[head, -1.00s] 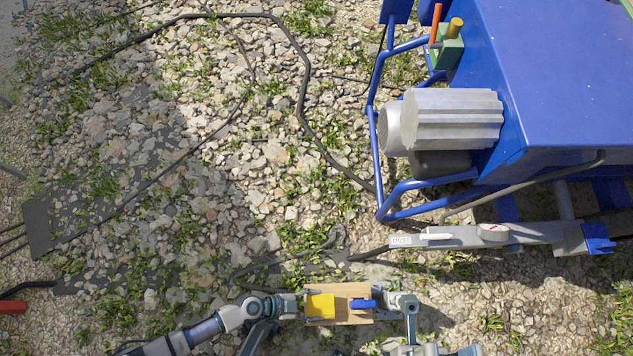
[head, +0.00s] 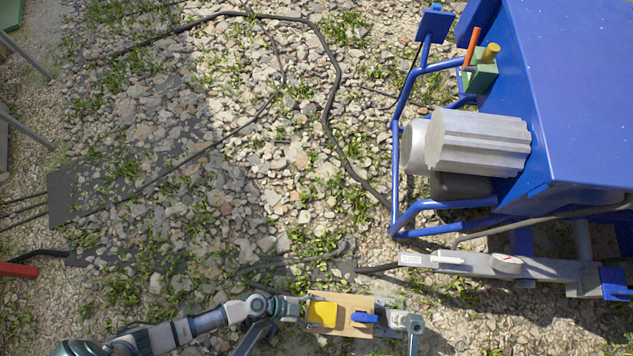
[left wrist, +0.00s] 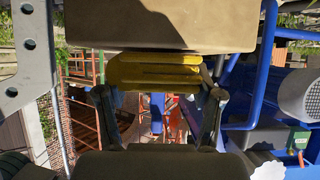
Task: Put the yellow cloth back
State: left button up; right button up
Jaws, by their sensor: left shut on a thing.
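The yellow cloth (head: 322,314) shows at the left end of a light wooden box (head: 350,325) at the bottom of the head view. My left gripper (head: 304,309) reaches it from the left. In the left wrist view the yellow cloth (left wrist: 155,72) looks like a ridged, folded bundle between my two fingertips, close against the wooden box (left wrist: 155,25). My left gripper is shut on it. My right gripper (head: 388,316) is at the box's right end; its fingers are too small to read. A blue item (head: 364,317) lies on the box.
A big blue machine (head: 580,100) with a grey ribbed motor (head: 478,143) and blue tube frame stands at the right. A grey bar (head: 470,262) sticks out below it. A dark cable (head: 335,90) crosses the stony ground. A red piece (head: 18,270) is at the left edge.

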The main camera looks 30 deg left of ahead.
pick_arm(q)
jog(key=shift+f, duration=0.15)
jog(key=o, duration=1.5)
jog(key=shift+a, duration=0.1)
